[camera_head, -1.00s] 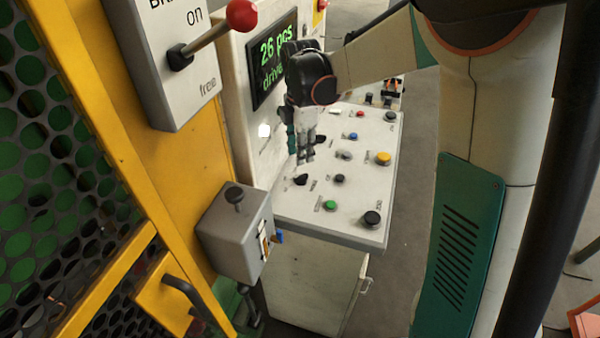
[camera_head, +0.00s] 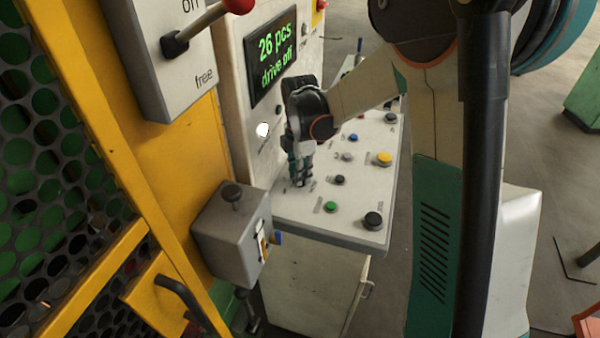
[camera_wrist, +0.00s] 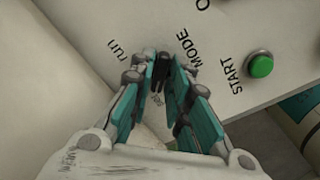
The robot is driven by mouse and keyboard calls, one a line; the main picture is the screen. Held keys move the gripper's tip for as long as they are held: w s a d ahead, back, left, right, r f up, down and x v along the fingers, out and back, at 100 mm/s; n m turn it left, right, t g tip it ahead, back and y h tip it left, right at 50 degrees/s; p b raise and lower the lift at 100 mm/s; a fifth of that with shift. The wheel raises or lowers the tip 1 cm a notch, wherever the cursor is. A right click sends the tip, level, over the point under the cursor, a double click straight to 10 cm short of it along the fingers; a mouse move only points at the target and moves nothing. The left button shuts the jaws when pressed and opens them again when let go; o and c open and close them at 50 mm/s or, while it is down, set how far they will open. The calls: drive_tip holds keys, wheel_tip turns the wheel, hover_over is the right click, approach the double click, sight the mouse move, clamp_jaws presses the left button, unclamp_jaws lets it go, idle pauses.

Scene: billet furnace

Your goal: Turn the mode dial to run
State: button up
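The mode dial (camera_wrist: 160,72) is a small black knob on the sloping white control panel (camera_head: 338,226). In the wrist view it shows as a dark shape between my fingertips, partly hidden by them. The word "run" is printed to its left and "MODE" to its right; a third label is partly covered between the fingers. My gripper (camera_wrist: 165,62) is down at the dial, with one teal-padded finger on each side. A narrow gap shows between the fingers; I cannot tell whether they touch the knob. In the head view my gripper (camera_head: 301,180) hides the dial.
A green START button (camera_wrist: 260,66) is right of the dial. Black (camera_head: 372,220) and yellow (camera_head: 384,159) buttons stand on the panel. The display (camera_head: 273,58) reads "26 pcs drive off". A grey box (camera_head: 228,235) and a red-knobbed lever (camera_head: 205,30) are at left.

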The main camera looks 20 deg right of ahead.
drive_tip(key=shift+m, duration=0.3)
clamp_jaws()
drive_tip(key=m, duration=1.2)
drive_tip(key=shift+m+p, duration=0.3)
drive_tip(key=shift+p, duration=0.05)
drive_tip(key=m, duration=0.4)
drive_tip(key=shift+m, duration=0.3)
drive_tip(key=o, duration=0.6)
unclamp_jaws()
drive_tip(key=shift+o, duration=0.2)
